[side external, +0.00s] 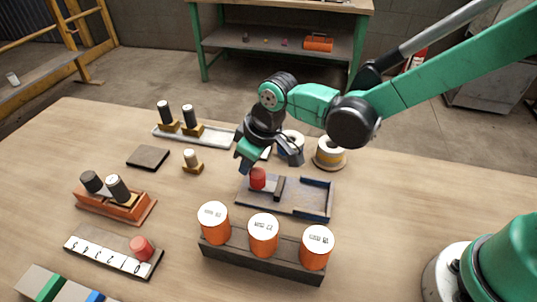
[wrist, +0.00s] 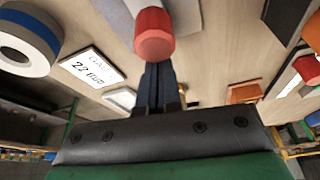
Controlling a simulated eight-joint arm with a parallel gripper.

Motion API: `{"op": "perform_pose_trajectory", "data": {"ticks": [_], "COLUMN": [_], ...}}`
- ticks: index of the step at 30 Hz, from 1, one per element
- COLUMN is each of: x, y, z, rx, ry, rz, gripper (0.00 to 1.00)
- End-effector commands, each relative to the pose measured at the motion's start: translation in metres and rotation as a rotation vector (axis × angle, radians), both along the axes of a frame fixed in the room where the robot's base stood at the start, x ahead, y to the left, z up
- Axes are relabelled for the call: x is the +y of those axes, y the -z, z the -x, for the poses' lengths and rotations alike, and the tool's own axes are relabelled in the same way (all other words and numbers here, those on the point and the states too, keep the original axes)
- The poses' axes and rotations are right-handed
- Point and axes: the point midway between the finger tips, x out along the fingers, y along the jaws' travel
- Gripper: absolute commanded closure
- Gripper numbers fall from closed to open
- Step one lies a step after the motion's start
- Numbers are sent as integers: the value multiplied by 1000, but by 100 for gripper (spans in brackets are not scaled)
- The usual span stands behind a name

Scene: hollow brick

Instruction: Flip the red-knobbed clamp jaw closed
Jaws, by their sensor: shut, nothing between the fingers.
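The clamp is a flat blue-grey base plate (side external: 262,205) on the table, with a raised blue bracket (side external: 318,199) at its right end. A red knob (side external: 258,178) stands at its left part beside a dark upright block (side external: 280,188). The red knob also shows large in the wrist view (wrist: 154,36), just beyond the fingertips. My gripper (side external: 268,157) is just above and behind the knob. In the wrist view its dark fingers (wrist: 157,80) are together with nothing between them. I cannot tell whether they touch the knob.
Orange canisters (side external: 263,235) in a dark rack stand in front of the clamp. Tape rolls (side external: 330,153) are behind it. A small brass-based peg (side external: 192,161), a dark square block (side external: 148,157) and an orange holder (side external: 117,199) are to the left.

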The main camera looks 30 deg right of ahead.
Motion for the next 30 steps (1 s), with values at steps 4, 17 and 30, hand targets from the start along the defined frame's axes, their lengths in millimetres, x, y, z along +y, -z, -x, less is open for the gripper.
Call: {"op": "perform_pose_trajectory", "data": {"ticks": [4,17,30], "x": [-16,-20,2], "y": [0,0,-10], "z": [16,20,-13], "rx": [0,6,-3], "ry": [1,0,0], "rz": [1,4,-2], "gripper": [100,100,100]}}
